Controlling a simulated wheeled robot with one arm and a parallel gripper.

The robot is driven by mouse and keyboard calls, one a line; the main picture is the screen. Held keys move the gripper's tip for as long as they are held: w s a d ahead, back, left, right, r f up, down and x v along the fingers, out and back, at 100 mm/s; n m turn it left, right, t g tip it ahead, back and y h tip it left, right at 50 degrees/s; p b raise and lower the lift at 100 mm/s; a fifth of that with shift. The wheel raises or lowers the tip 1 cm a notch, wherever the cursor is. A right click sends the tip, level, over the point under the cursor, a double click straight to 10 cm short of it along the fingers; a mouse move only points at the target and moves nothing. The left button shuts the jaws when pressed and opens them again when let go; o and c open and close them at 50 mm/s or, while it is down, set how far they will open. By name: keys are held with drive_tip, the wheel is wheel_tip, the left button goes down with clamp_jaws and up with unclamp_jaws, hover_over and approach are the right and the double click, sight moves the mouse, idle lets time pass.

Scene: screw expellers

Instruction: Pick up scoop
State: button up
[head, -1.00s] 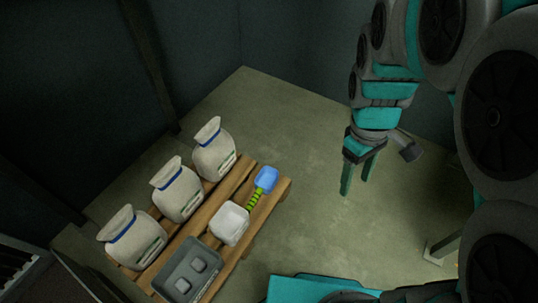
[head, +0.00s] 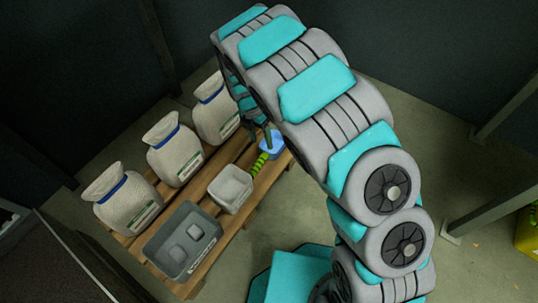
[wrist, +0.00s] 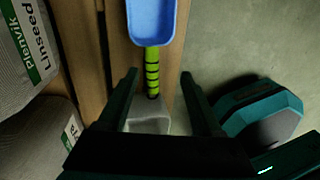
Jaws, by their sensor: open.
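The scoop has a blue head (head: 274,146) and a green handle with dark bands (head: 258,164). It lies on the wooden pallet, its handle end by a white tub. In the wrist view the blue head (wrist: 152,20) is at the top and the green handle (wrist: 152,72) runs down from it. My gripper (wrist: 160,74) is open and empty, its two fingers to either side of the handle in that view. Whether the fingers are level with the handle or above it, I cannot tell.
The white tub (head: 230,188) and a grey bin (head: 163,266) holding two grey blocks stand on the pallet (head: 240,218). Three tied sacks (head: 128,205) stand in a row along its left side. Bare floor (head: 275,220) lies to the pallet's right.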

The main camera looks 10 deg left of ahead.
sight(261, 158)
drive_tip(key=shift+n, duration=0.5)
drive_tip(key=f, duration=0.3)
drive_tip(key=f+b, duration=0.1)
drive_tip(key=f, duration=0.2)
drive_tip(key=s+f, duration=0.1)
drive_tip(key=f, duration=0.2)
drive_tip(key=shift+f+b, duration=0.2)
drive_tip(key=shift+b, duration=0.15)
clamp_jaws()
